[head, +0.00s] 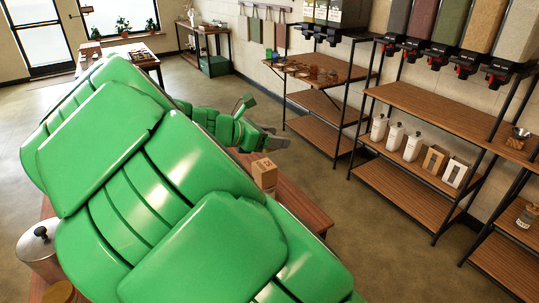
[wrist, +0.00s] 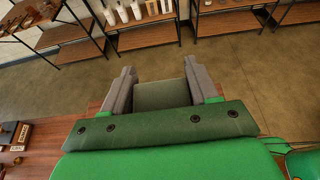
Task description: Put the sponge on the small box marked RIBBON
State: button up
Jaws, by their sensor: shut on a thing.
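My gripper (wrist: 159,72) has its two grey fingers shut on a dull green block, which I take to be the sponge (wrist: 162,96). In the head view my gripper (head: 270,138) is beyond the bulk of my green arm, above the far part of the wooden table (head: 308,205); the sponge is hard to make out there. A small tan box (head: 265,173) stands on that table, below and nearer than my gripper. In the wrist view a box with a dark-lettered label (wrist: 20,136) stands at the left edge. I cannot read RIBBON on either.
A metal pot with a lid (head: 40,247) stands at the near left, partly behind my arm. Shelves with bottles and boxes (head: 410,150) line the right wall under dispensers (head: 424,25). Open floor (head: 350,235) lies between table and shelves. My arm hides much of the table.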

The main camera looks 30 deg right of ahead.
send_over(270, 163)
notch_tip(270, 163, down, 6)
jog(key=shift+r, duration=0.1)
jog(key=shift+f, duration=1.65)
jog(key=shift+f, duration=0.1)
jog(key=o, duration=1)
jog(key=shift+w+a+r, duration=0.1)
jog(key=shift+a+r, duration=0.1)
jog(key=v, duration=1.1)
jog(key=shift+a, duration=0.35)
jog(key=shift+r, duration=0.1)
